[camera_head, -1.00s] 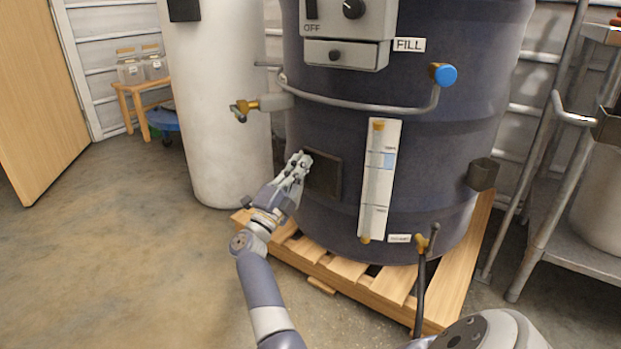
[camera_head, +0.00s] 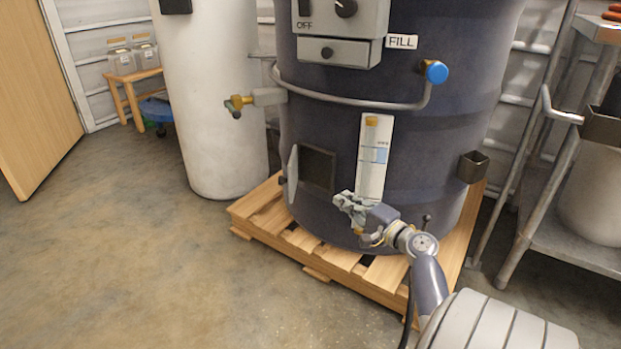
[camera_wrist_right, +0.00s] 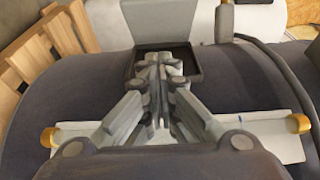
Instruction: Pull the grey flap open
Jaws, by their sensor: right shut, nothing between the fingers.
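The grey flap (camera_head: 292,175) stands swung outward at the left edge of a dark square opening (camera_head: 318,170) low on the dark drum (camera_head: 430,130). It shows nearly edge-on in the head view. In the right wrist view a pale panel, which looks like the flap (camera_wrist_right: 165,20), lies beyond the dark opening (camera_wrist_right: 188,66). My right gripper (camera_head: 343,204) is shut and empty, in front of the drum, below and right of the opening and apart from the flap. Its closed fingers (camera_wrist_right: 160,65) cover part of the opening in the wrist view. My left gripper is not in view.
A gauge strip (camera_head: 375,155) is right of the opening, with a bent rail (camera_head: 350,102) above. The drum stands on a wooden pallet (camera_head: 265,230). A brass tap (camera_head: 238,103) and white tank (camera_head: 215,150) are at left. The floor at lower left is clear.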

